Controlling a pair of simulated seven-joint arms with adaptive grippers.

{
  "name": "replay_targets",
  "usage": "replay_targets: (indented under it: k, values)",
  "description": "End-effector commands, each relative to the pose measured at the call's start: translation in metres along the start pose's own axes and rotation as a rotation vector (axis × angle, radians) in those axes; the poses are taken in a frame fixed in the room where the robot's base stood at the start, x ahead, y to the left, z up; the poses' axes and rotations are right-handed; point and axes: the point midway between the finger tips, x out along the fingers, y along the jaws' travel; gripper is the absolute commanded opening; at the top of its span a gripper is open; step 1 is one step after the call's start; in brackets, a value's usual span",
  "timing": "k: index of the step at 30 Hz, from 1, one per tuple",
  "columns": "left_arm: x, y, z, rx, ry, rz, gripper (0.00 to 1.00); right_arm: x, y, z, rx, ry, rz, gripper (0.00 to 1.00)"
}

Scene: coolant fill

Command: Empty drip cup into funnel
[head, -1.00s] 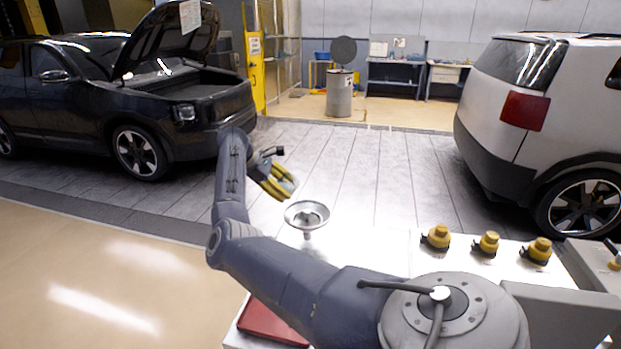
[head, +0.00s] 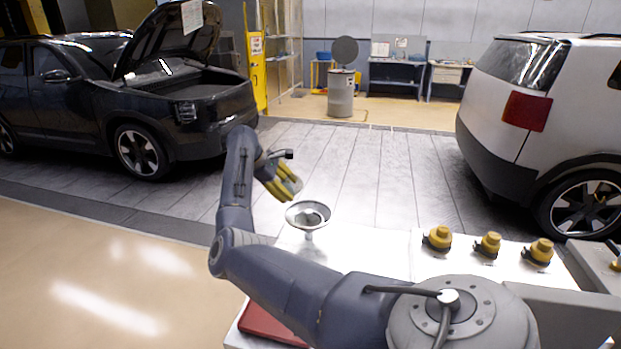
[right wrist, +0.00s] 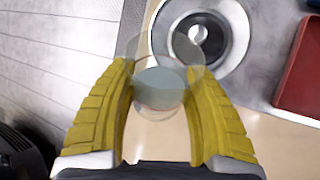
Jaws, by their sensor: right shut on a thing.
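The funnel (head: 308,214) is a metal bowl with a spout, standing at the left end of the white worktop. In the right wrist view the funnel (right wrist: 203,38) is at the top, with its central hole showing. My right gripper (head: 288,187) has yellow fingers and is just above and left of the funnel. In the right wrist view, my right gripper (right wrist: 160,100) is shut on a clear drip cup (right wrist: 165,58), whose rim overlaps the funnel's near left edge. The cup looks tilted; I cannot tell what it holds. My left gripper is not in view.
Several yellow-capped fittings (head: 488,244) stand on the worktop (head: 385,250) to the right. A red tray or box (head: 270,325) lies at the worktop's near left. A black car with its hood up (head: 130,100) and a white car (head: 545,120) stand beyond.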

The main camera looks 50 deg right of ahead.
Motion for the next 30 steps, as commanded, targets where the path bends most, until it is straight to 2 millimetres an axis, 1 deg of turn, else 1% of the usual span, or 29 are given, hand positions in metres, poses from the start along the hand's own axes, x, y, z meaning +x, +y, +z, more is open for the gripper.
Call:
replay_targets:
  k: [30]
  values:
    - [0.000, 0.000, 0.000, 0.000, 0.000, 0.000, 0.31, -0.003, -0.006, -0.013, 0.050, 0.125, 0.033, 0.17]
